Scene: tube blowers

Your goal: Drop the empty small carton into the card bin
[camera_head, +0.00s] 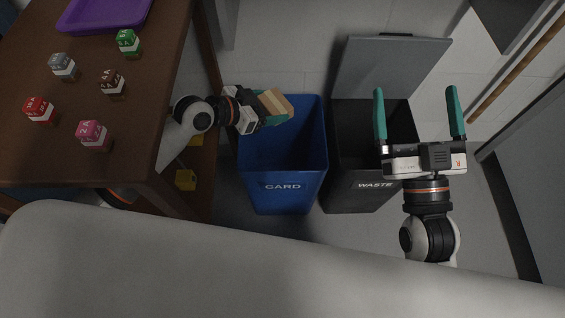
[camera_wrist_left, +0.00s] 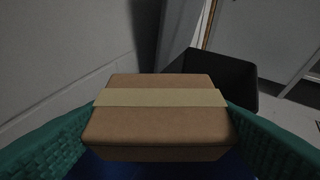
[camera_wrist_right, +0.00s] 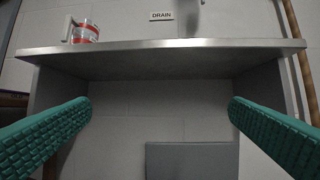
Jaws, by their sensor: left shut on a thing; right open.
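The small carton (camera_head: 275,104) is brown card with a paler tape strip. My left gripper (camera_head: 272,112) is shut on it and holds it over the back part of the blue card bin (camera_head: 283,186), which is lettered CARD. In the left wrist view the carton (camera_wrist_left: 160,124) sits between the two green fingers, its taped face whole and its inside hidden. A little blue of the bin shows below it. My right gripper (camera_head: 418,112) is open and empty, above the right side of the black waste bin (camera_head: 374,184).
The waste bin stands right of the card bin, its grey lid (camera_head: 390,70) raised behind. A brown table (camera_head: 150,120) at left carries several coloured small blocks and a purple tray (camera_head: 105,12). In the right wrist view, a metal shelf (camera_wrist_right: 160,46) under a DRAIN sign spans ahead.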

